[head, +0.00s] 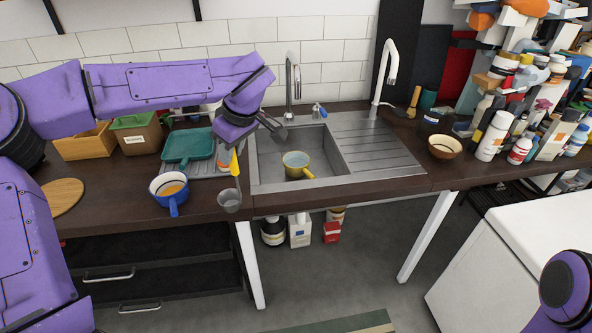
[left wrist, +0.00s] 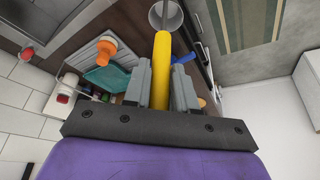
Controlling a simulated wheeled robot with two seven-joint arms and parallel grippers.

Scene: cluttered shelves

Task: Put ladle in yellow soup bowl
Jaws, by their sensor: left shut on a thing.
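The ladle has a yellow handle (head: 235,164) and a grey cup (head: 229,200). It hangs upright, cup down, near the counter's front edge, left of the sink. My left gripper (head: 238,143) is shut on the upper handle. In the left wrist view, the yellow handle (left wrist: 162,62) runs between the grey fingers of my left gripper (left wrist: 161,85), and the cup (left wrist: 165,15) shows beyond. The yellow soup bowl (head: 297,165) sits in the sink basin, to the right of the ladle and apart from it. My right gripper is outside both views.
A blue pot (head: 170,189) stands left of the ladle, close to its cup. A teal pan (head: 189,146) lies behind it. The sink (head: 343,165) has a raised rim and a tall faucet (head: 292,80). The drainboard (head: 385,150) right of the basin is clear.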

